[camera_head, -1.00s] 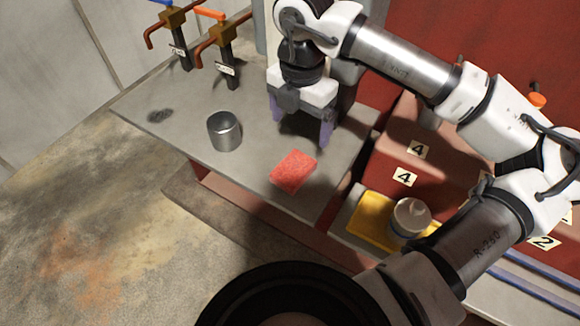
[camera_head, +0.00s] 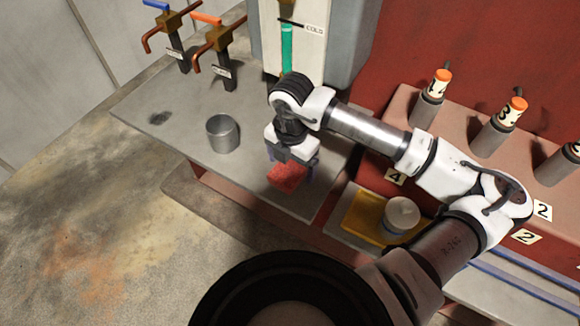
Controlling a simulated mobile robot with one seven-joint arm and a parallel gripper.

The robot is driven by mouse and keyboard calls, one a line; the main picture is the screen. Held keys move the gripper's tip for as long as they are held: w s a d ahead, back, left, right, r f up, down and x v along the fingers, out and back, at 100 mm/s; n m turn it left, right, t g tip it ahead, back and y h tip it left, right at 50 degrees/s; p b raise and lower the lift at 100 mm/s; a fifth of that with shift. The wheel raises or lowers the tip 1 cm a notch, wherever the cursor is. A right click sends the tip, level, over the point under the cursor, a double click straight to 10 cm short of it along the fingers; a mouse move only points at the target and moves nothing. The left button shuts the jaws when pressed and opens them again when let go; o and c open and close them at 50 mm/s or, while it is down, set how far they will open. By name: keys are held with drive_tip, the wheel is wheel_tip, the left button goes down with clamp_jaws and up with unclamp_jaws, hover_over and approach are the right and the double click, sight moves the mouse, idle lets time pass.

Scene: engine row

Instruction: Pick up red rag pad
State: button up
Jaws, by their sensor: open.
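The red rag pad (camera_head: 286,178) lies flat on the grey bench top near its front edge. My gripper (camera_head: 291,172) is pointing down right over the pad, with its purple fingers open. One finger shows at the pad's right side and a bit of the other at its upper left. The gripper body hides the far part of the pad. I cannot tell whether the fingers touch it.
A metal cup (camera_head: 223,134) stands left of the pad on the grey bench (camera_head: 165,110). Two taps with blue and orange handles are at the back left. A yellow tray (camera_head: 361,215) holding a white-lidded jar (camera_head: 402,214) is at the right. Orange-topped cylinders (camera_head: 502,125) stand behind my arm.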

sight(291, 167)
drive_tip(key=shift+f, duration=0.2)
drive_tip(key=c, duration=1.1)
wheel_tip(291, 167, up, 10)
drive_tip(key=b, duration=0.2)
drive_tip(key=shift+b, duration=0.3)
drive_tip(key=o, duration=0.4)
drive_tip(key=shift+c, duration=1.3)
